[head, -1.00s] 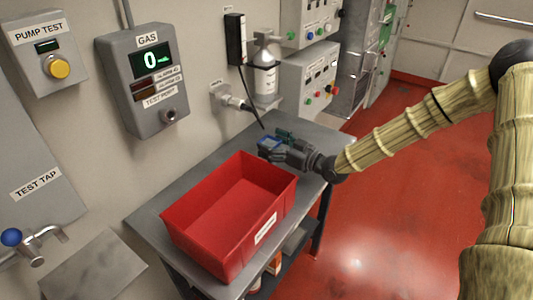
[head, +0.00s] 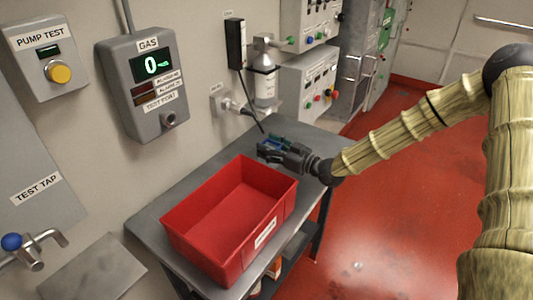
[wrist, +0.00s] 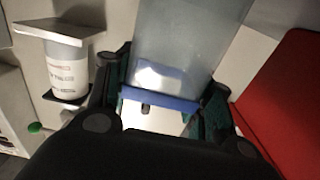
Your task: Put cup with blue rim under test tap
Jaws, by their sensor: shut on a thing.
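My gripper (head: 272,146) is at the far end of the grey table, just beyond the red bin. It is shut on the cup with the blue rim (wrist: 160,101), whose blue edge shows between the fingers in the wrist view. I cannot tell whether the cup touches the table. The test tap (head: 36,250), with a blue knob and a metal spout, is on the wall at the lower left, far from my gripper.
The red bin (head: 283,196) stands on the grey table (head: 150,221) between my gripper and the tap. The gas box (head: 150,95) and a white bottle (head: 264,85) are on the wall; the bottle also shows in the wrist view (wrist: 68,68).

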